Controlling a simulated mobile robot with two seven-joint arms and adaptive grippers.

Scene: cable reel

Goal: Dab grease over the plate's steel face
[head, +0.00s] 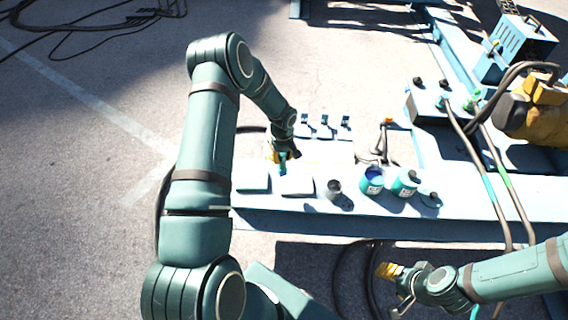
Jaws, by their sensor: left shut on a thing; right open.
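My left gripper (280,158) is over the far left part of the pale bench top. It is shut on a small teal thing (283,163), mostly hidden by the fingers; I cannot tell whether its tip touches anything. Two pale flat pieces lie just below it in the picture, one at the left (252,182) and one beside it (297,186). I cannot tell which bears the steel face. A blue open-topped jar (372,181) and a teal jar (404,183) stand to the right. My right gripper (390,284) is open and empty, in front of the bench.
A small dark cup (334,189) stands between the flat pieces and the jars. Several small blue clamps (325,129) line the bench's back. Hoses (470,145) run from a box with fittings (436,102) over the right side. A yellow-and-black machine (535,108) stands far right.

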